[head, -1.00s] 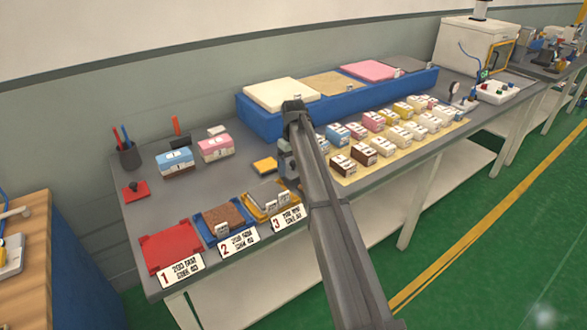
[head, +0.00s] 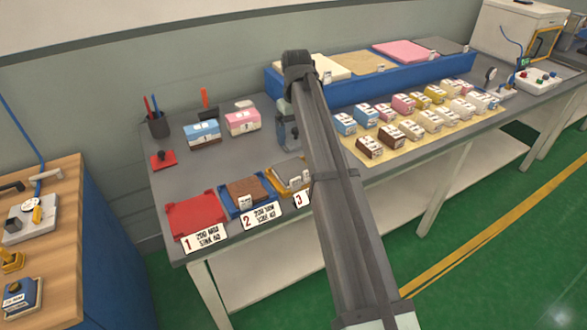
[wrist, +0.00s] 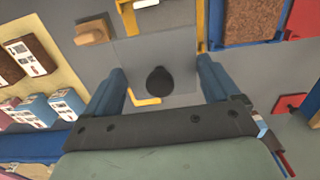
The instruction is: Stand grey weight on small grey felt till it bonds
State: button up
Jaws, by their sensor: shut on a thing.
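A grey square weight with a round black knob (wrist: 160,80) is between my gripper's two blue fingers (wrist: 163,88) in the wrist view. The fingers are shut on its sides. In the head view my gripper (head: 288,135) is low over the bench, behind tray 3, and my own arm hides the weight. The small grey felt (head: 288,168) lies in the yellow tray 3 (head: 274,184), partly covered by a small label. In the wrist view the tray's yellow sides (wrist: 214,22) show ahead of the weight. I cannot tell the weight's height above the bench.
Red tray 1 (head: 197,216) and blue tray 2 (head: 240,208) with brown felt stand left of tray 3. Labelled sample blocks (head: 430,122) fill a mat at right. A tan block (wrist: 95,32) and a yellow edge (wrist: 147,98) are near the fingers.

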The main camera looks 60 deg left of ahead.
aim_at(293, 142)
jog(key=shift+s+d, duration=0.45)
jog(key=shift+s, duration=0.35)
jog(key=shift+f, duration=4.8)
jog(key=o, duration=1.2)
jog(key=shift+f, duration=0.15)
notch_tip(293, 142, up, 12)
jog(key=shift+r, duration=0.15)
